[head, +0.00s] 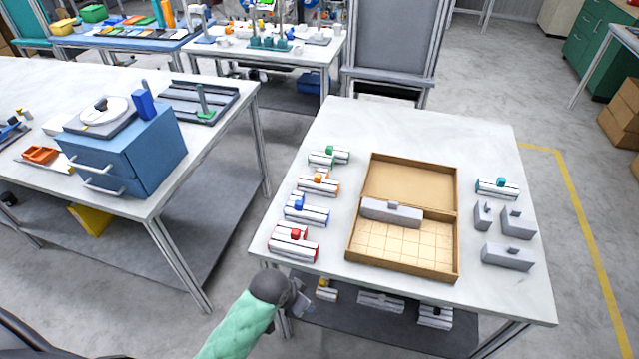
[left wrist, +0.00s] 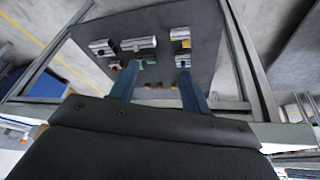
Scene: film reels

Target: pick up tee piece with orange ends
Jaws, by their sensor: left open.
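The tee piece with orange ends (head: 318,185) lies on the white worktable (head: 420,122), in the left column of tee pieces. It sits between a green-ended tee (head: 328,157) and a blue-ended tee (head: 306,211); a red-ended tee (head: 293,243) is nearest the front. My left gripper (head: 300,299) is at the table's front left corner, well short of the orange-ended tee. In the left wrist view its two blue fingers (left wrist: 158,88) are apart with nothing clearly between them. My right gripper is not in view.
An open wooden box (head: 403,259) holding a grey tee block (head: 391,213) stands mid-table. A teal-ended tee (head: 497,188) and grey blocks (head: 508,257) are at right. The dark lower shelf (head: 345,313) holds more pieces. A blue drawer unit (head: 130,155) stands on another table.

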